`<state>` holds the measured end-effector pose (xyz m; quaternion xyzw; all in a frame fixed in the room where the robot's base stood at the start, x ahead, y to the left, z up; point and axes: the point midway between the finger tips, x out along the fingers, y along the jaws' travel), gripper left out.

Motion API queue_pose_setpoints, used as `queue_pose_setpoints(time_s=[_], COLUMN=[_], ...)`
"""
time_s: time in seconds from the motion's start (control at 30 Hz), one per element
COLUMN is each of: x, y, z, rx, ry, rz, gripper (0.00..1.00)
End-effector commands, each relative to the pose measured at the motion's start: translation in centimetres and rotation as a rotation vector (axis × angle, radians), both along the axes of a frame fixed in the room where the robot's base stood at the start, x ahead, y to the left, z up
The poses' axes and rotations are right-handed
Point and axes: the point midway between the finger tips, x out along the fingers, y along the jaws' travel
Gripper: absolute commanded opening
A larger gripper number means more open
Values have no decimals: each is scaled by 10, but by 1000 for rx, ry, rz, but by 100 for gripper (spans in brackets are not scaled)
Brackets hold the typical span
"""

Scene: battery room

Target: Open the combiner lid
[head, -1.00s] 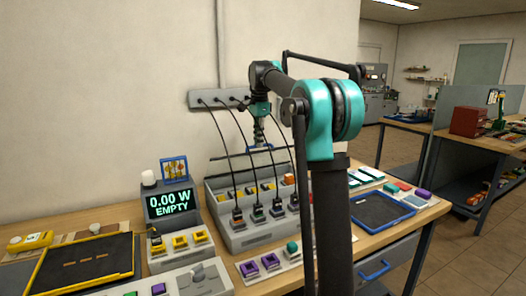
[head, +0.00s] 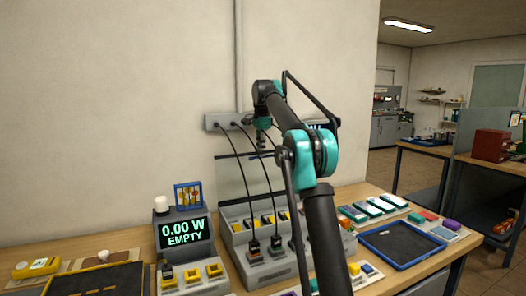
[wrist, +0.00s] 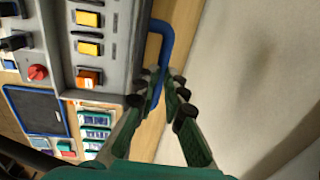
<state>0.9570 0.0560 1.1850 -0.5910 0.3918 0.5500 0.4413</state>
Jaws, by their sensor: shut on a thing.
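The combiner is a grey box (head: 238,212) with yellow switches and black cable plugs, on the bench in the head view. It also shows in the wrist view (wrist: 127,45). A blue handle (wrist: 167,42) arches along its right side there. My gripper (wrist: 166,88) is shut on the handle's lower part. In the head view my gripper (head: 262,150) hangs above the back of the box, partly hidden by my arm. A thin dark bar (head: 232,156), seemingly the lid's edge, stands above the box's back.
Black cables (head: 237,165) run from the wall strip (head: 217,122) to the box, close to my arm. A display (head: 184,233) reading 0.00 W EMPTY stands left. A blue-rimmed tray (head: 371,249) lies right. The wall is close behind the bench.

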Motion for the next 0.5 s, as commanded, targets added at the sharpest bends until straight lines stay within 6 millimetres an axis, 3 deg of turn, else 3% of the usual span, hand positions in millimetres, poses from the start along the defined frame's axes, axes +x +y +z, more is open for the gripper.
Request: queue_pose_setpoints(time_s=[0.03, 0.5], x=[4, 10], y=[7, 9], z=[-18, -23], rx=[5, 3], ry=[22, 23], rz=[10, 11], gripper=[0, 0])
